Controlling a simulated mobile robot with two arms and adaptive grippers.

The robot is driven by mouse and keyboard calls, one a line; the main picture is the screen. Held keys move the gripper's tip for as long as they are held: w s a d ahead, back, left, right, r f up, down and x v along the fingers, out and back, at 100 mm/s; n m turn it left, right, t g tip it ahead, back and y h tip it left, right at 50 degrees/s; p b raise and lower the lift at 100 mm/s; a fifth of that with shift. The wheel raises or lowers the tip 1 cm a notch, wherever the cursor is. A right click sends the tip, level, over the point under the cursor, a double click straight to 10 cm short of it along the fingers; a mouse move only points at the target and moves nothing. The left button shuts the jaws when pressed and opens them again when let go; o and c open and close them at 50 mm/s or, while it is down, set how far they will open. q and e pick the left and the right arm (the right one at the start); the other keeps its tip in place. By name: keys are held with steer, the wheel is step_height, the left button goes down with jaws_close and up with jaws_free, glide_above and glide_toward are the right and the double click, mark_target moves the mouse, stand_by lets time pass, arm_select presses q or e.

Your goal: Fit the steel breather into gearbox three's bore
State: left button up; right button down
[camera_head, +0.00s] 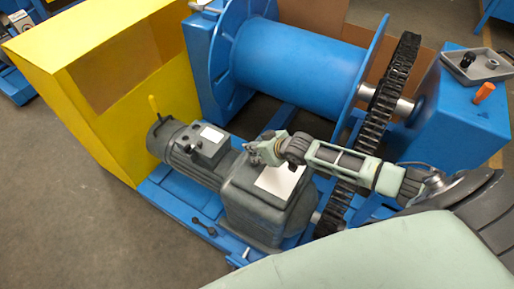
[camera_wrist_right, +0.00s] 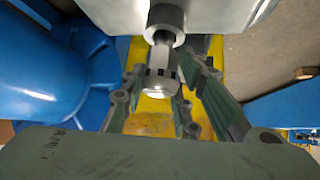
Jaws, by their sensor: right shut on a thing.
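The gearbox (camera_head: 262,212) is a dark grey housing with a pale top plate (camera_head: 279,183), beside a grey motor. My right gripper (camera_head: 258,150) is just above the rear edge of that plate. In the right wrist view the steel breather (camera_wrist_right: 161,75) has a banded head and a narrower neck. My right gripper (camera_wrist_right: 164,84) is shut on its head. The neck end meets a round grey collar (camera_wrist_right: 165,20) at the pale surface. I cannot tell how deep it sits in the bore. The breather is too small to make out in the head view. My left gripper is not in view.
A blue drum (camera_head: 300,55) and a black chain (camera_head: 388,85) stand behind and right of the gearbox. A yellow guard (camera_head: 115,115) rises at the left. A grey tray (camera_head: 455,72) with small parts and an orange-handled item (camera_head: 484,92) are on the blue housing at right.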

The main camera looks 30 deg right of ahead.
steer(key=shift+f+b, duration=0.55)
steer(key=shift+f, duration=0.45)
steer(key=c, duration=1.3)
jaws_free()
steer(key=shift+s, duration=0.1)
steer(key=v, duration=1.2)
